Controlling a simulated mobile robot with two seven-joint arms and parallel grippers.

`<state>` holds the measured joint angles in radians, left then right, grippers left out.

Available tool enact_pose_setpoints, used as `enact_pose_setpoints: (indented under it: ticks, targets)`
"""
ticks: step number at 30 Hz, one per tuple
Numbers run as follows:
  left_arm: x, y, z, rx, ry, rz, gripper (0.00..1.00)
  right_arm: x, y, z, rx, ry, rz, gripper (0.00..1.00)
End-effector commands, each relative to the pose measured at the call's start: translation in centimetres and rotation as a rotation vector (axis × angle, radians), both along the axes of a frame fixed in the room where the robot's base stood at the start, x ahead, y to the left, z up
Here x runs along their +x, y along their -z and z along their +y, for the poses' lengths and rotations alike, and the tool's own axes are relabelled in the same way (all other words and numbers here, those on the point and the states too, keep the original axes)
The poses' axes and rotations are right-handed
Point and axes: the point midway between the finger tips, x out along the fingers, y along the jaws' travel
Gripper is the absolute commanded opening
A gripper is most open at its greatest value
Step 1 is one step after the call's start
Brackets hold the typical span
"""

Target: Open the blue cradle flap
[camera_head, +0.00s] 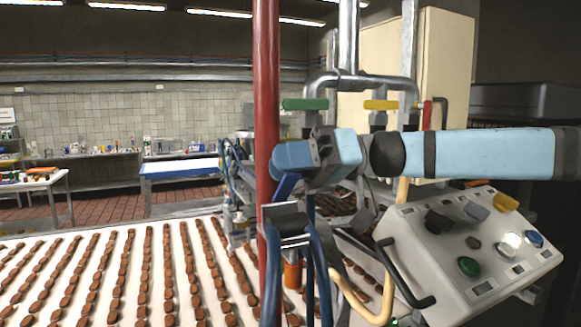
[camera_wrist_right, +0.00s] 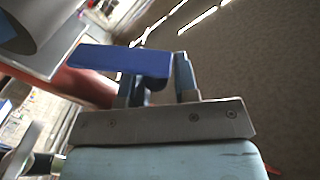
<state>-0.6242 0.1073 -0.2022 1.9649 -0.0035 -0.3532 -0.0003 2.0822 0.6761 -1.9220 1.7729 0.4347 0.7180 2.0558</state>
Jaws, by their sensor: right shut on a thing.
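The blue cradle flap (camera_head: 285,187) is a dark blue plate beside the red pole, above a grey metal cradle (camera_head: 286,220) with blue tubes. My right gripper (camera_head: 297,168) reaches in from the right and is shut on the flap. In the right wrist view the blue flap (camera_wrist_right: 118,60) lies across the fingers of my right gripper (camera_wrist_right: 160,85). The wrist and hand hide part of the flap in the head view, so its exact angle is hard to tell. My left gripper is in neither view.
A red pole (camera_head: 266,120) stands close to the left of my right gripper. A grey control panel (camera_head: 460,255) with coloured knobs and a dark handle is below my right arm. A white conveyor (camera_head: 85,300) carries rows of brown pieces at the lower left.

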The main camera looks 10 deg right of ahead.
Motion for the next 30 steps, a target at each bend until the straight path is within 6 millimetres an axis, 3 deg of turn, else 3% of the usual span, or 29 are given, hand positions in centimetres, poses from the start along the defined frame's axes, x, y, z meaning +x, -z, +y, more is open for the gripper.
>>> enact_pose_setpoints:
  ticks: [8,30]
  targets:
    - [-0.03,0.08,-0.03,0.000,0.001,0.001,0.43,1.19,-0.24,0.27,-0.051,0.006,0.154,0.00]
    - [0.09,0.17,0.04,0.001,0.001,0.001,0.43,1.08,-0.07,0.26,-0.051,0.004,0.152,0.00]
